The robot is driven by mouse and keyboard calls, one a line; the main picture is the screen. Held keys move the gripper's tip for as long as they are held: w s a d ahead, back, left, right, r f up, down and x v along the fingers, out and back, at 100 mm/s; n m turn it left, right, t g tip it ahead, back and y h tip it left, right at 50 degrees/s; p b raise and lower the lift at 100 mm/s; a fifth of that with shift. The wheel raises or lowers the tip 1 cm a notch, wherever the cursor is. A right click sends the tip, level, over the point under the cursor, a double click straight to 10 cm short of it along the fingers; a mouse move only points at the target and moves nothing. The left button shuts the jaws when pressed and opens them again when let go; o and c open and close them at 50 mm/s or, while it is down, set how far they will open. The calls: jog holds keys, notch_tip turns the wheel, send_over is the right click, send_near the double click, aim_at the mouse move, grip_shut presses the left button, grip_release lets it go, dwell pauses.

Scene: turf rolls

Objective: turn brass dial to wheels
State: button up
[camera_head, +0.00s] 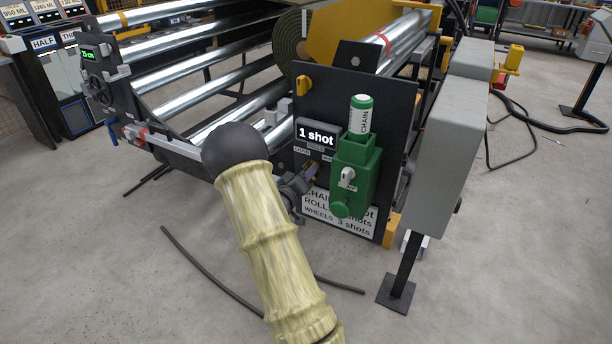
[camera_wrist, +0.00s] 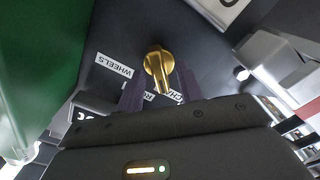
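The brass dial (camera_wrist: 157,66) is on a dark panel, its narrow handle pointing down toward my gripper in the wrist view. The WHEELS label (camera_wrist: 114,65) is to its left. The ROLLS and CHAIN labels are partly hidden below it by my fingers. My gripper (camera_wrist: 160,83) has its purple fingers apart, one on each side of the dial handle, with no clear contact visible. In the head view my gripper (camera_head: 309,172) is at the panel, below the display (camera_head: 317,136) reading "1 shot", and mostly covers the dial.
A green oiler body (camera_head: 355,170) with a CHAIN bottle (camera_head: 360,115) juts out just right of the dial. A white card (camera_head: 340,216) listing shots is below, partly hidden. A grey box (camera_head: 447,150) on a post stands right. Metal rollers (camera_head: 215,73) stretch behind left.

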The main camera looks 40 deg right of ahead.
jog(key=shift+c, duration=0.5)
grip_shut()
jog(key=shift+m, duration=0.4)
jog(key=shift+s+d+f+m+b, duration=0.1)
jog(key=shift+s+m+b, duration=0.05)
jog(key=shift+m+b, duration=3.55)
jog(key=shift+s+m+b, duration=0.1)
jog(key=shift+m+b, duration=2.35)
jog(key=shift+m, duration=2.45)
